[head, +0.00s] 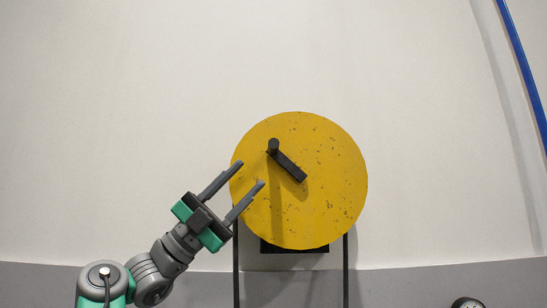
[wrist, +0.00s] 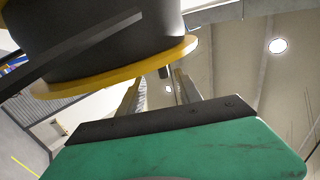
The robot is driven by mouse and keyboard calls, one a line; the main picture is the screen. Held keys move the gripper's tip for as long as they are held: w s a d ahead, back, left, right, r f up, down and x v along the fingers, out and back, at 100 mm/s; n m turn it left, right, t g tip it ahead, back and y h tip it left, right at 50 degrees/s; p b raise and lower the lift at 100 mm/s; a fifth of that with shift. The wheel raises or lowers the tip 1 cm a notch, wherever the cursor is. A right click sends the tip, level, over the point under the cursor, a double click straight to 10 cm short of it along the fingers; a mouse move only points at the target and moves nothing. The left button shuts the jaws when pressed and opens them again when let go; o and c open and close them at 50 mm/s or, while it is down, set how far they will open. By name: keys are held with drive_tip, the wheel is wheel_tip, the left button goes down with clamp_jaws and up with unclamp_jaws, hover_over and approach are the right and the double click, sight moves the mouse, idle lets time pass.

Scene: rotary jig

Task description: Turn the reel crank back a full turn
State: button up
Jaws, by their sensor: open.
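The reel is a round, speckled yellow disc (head: 325,205) in the middle of the head view. A black crank (head: 289,167) lies across its face, running from near the centre up and left to a knob-like handle (head: 273,146). My gripper (head: 251,173) is open, its two fingers pointing up and right over the disc's left edge. It is below and left of the handle, and nothing shows between the fingers. In the wrist view, the yellow rim (wrist: 125,78) and a dark drum lie above my gripper fingers (wrist: 160,95). A small dark piece, perhaps the handle, shows near the fingers.
Dark upright posts (head: 346,265) stand below the disc, with a black block (head: 294,246) under it. A blue pipe or cable (head: 524,70) runs down the pale wall at the right. A small round object (head: 467,303) shows at the bottom right. Space above the disc looks clear.

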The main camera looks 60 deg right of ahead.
sight(270, 150)
drive_tip(key=p+x, duration=0.1)
drive_tip(key=x, duration=0.1)
drive_tip(key=p+x, duration=0.1)
drive_tip(key=x, duration=0.2)
drive_tip(key=p+x, duration=0.1)
drive_tip(key=x, duration=0.1)
drive_tip(key=shift+s+a+r+p, duration=0.1)
drive_tip(key=shift+a+r+p, duration=0.1)
drive_tip(key=shift+r+p, duration=0.15)
clamp_jaws()
idle(1.0)
